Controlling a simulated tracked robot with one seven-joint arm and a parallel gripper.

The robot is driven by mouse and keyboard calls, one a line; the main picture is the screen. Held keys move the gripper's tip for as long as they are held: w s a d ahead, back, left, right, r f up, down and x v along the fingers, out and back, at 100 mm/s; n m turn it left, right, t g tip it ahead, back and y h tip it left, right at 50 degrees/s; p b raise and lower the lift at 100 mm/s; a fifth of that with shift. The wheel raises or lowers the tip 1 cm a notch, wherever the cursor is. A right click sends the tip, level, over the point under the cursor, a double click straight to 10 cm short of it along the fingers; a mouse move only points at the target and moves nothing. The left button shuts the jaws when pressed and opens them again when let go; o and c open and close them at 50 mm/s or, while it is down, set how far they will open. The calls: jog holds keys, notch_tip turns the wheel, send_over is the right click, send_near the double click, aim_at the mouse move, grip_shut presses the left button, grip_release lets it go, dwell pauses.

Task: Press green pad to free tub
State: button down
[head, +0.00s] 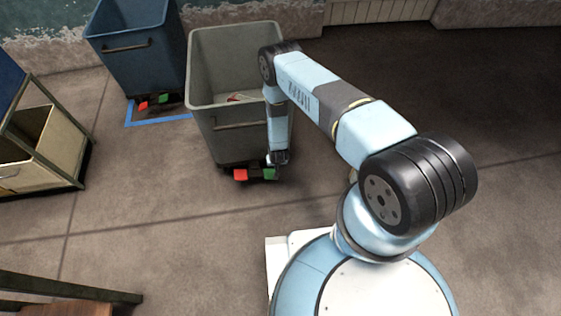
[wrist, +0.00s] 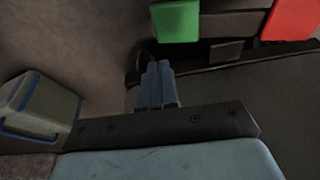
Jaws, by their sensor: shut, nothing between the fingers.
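The grey tub (head: 225,130) stands on the floor in the middle of the head view, with a few small things inside. At its lower front edge are a red pad (head: 240,174) and a green pad (head: 267,173). The wrist view also shows the green pad (wrist: 175,22) at top centre and the red pad (wrist: 290,18) at top right. My gripper (head: 279,158) is low in front of the tub, by the green pad. In the wrist view my gripper (wrist: 158,68) is shut and empty, its tips just below the green pad. I cannot tell whether they touch it.
A blue tub (head: 135,55) with its own red and green pads stands at the back left, by blue floor tape (head: 160,121). A cream bin (head: 45,150) in a dark frame is at the left. A wooden piece (head: 60,290) is at lower left. Floor right of the tub looks clear.

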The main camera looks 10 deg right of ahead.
jog(key=shift+s+d+r, duration=0.25)
jog(key=shift+d+r, duration=0.15)
jog(key=shift+r, duration=0.4)
jog(key=shift+s+d+r, duration=0.2)
jog(key=shift+d+r, duration=0.15)
jog(key=shift+r, duration=0.5)
jog(key=shift+s+d+r, duration=0.25)
jog(key=shift+d+r, duration=0.15)
jog(key=shift+r, duration=0.4)
